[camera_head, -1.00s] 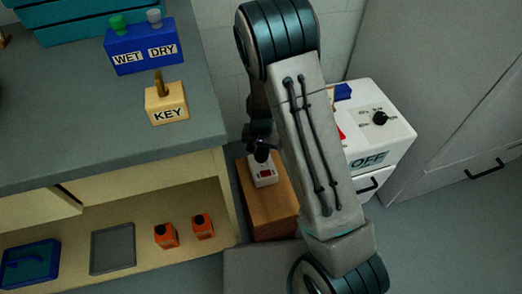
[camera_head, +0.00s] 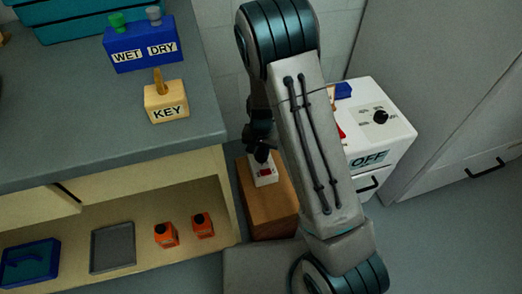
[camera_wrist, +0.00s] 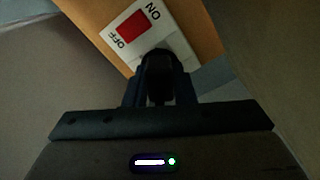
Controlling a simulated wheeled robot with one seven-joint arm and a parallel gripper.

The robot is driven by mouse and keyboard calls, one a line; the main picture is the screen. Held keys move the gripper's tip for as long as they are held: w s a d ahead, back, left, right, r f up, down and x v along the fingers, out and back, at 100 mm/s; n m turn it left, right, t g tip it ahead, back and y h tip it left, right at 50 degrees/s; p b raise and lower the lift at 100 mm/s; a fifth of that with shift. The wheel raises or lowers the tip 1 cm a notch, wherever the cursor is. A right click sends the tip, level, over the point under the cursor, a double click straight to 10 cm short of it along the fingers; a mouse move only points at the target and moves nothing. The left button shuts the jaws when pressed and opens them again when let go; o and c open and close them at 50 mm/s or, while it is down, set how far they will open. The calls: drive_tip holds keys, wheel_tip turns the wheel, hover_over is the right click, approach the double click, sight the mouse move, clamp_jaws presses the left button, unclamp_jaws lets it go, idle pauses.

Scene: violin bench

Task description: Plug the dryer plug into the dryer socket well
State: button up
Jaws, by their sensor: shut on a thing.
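The dryer socket is a white box (camera_head: 266,180) with a red switch, on a wooden block; in the wrist view the white box (camera_wrist: 130,25) shows a red switch between ON and OFF labels. The dryer plug (camera_wrist: 157,70) is a black piece between my gripper's fingers. My gripper (camera_wrist: 158,92) is shut on it, and it also shows in the head view (camera_head: 262,150) at the upper end of the white box. The plug overlaps the near edge of the box in the wrist view. The well itself is hidden, so I cannot tell how deep the plug sits.
The wooden block (camera_head: 268,215) stands between the bench (camera_head: 110,130) and a white cabinet (camera_head: 395,140) marked OFF with a black knob. A KEY holder (camera_head: 166,106) and a WET/DRY block (camera_head: 140,48) stand on the bench. Orange bottles (camera_head: 203,226) and trays lie on the shelf below.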

drive_tip(key=shift+f+b, duration=0.65)
drive_tip(key=shift+f, duration=0.35)
drive_tip(key=o, duration=1)
drive_tip(key=shift+r, duration=0.15)
wheel_tip(320, 180, up, 14)
drive_tip(key=p, duration=0.5)
drive_tip(key=shift+f+p, duration=0.2)
drive_tip(key=shift+p, duration=0.2)
wheel_tip(320, 180, up, 27)
drive_tip(key=n+t+p, duration=0.1)
drive_tip(key=n+p, duration=0.1)
drive_tip(key=p, duration=1.2)
hover_over(261, 150)
drive_tip(key=s+d, duration=0.5)
drive_tip(key=s, duration=0.2)
drive_tip(key=shift+n+t, duration=0.8)
drive_tip(key=shift+t, duration=0.1)
drive_tip(key=s+d+r+p, duration=0.1)
drive_tip(key=s+r+p, duration=0.3)
drive_tip(key=r, duration=0.3)
drive_tip(key=s+d+r+p, duration=0.2)
drive_tip(key=s+r+p, duration=0.2)
drive_tip(key=r+p, duration=0.2)
drive_tip(key=s+d+r+p, duration=0.2)
drive_tip(key=s+r+p, duration=0.2)
drive_tip(key=r, duration=0.5)
drive_tip(key=shift+s+r+p, duration=0.2)
drive_tip(key=shift+p, duration=0.45)
